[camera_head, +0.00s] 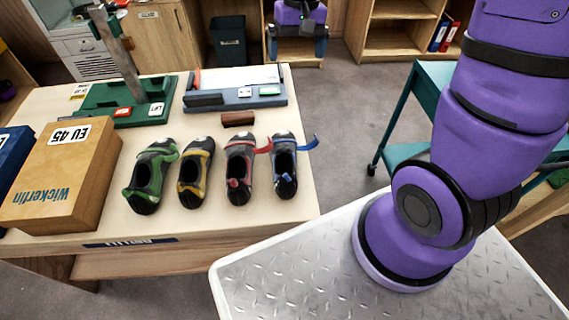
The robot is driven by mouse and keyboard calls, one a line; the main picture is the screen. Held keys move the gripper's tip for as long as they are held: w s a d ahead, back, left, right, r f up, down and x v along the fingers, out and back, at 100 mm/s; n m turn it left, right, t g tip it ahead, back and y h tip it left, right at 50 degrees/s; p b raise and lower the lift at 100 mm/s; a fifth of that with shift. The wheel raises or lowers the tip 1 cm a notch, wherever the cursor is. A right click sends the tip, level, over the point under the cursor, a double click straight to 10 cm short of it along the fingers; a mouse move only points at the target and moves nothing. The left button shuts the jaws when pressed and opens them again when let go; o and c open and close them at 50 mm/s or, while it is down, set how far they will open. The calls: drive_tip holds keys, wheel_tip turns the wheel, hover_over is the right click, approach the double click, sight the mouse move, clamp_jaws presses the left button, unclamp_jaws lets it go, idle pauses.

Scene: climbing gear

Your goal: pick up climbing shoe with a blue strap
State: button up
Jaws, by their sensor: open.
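The climbing shoe with a blue strap (285,172) is the rightmost of the shoes on the pale wooden table (240,222), close to the table's right edge. It is dark with blue trim, lies sole down, and its blue strap sticks out to the right. My gripper (298,52) is at the top middle of the head view, open and empty, with its fingers spread apart. It is well clear of the shoe and appears above and beyond it in the picture.
Red-strapped (240,172), yellow (195,175) and green (150,178) shoes stand to the left. A brown block (238,119) and a blue-grey stand (235,95) lie behind. A cardboard box (62,180) and green stand (125,103) are left. A teal cart (398,118) stands right.

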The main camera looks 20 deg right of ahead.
sight(282, 139)
drive_tip(key=a+f+g, duration=0.1)
drive_tip(key=f, duration=0.7)
drive_tip(key=w+a+f+m+g, duration=0.1)
drive_tip(key=f, duration=0.8)
drive_tip(key=w+f+g, duration=0.1)
drive_tip(key=f, duration=0.7)
drive_tip(key=shift+a+f+m+g, duration=0.2)
drive_tip(key=shift+a+m+g, duration=0.1)
drive_tip(key=shift+a+g, duration=0.1)
drive_tip(key=shift+w+x, duration=0.15)
drive_tip(key=shift+x, duration=1.5)
drive_tip(key=shift+w+x, duration=0.15)
drive_tip(key=shift+x, duration=1.5)
drive_tip(key=shift+a+f, duration=0.1)
drive_tip(key=c, duration=0.8)
drive_tip(key=shift+o, duration=0.2)
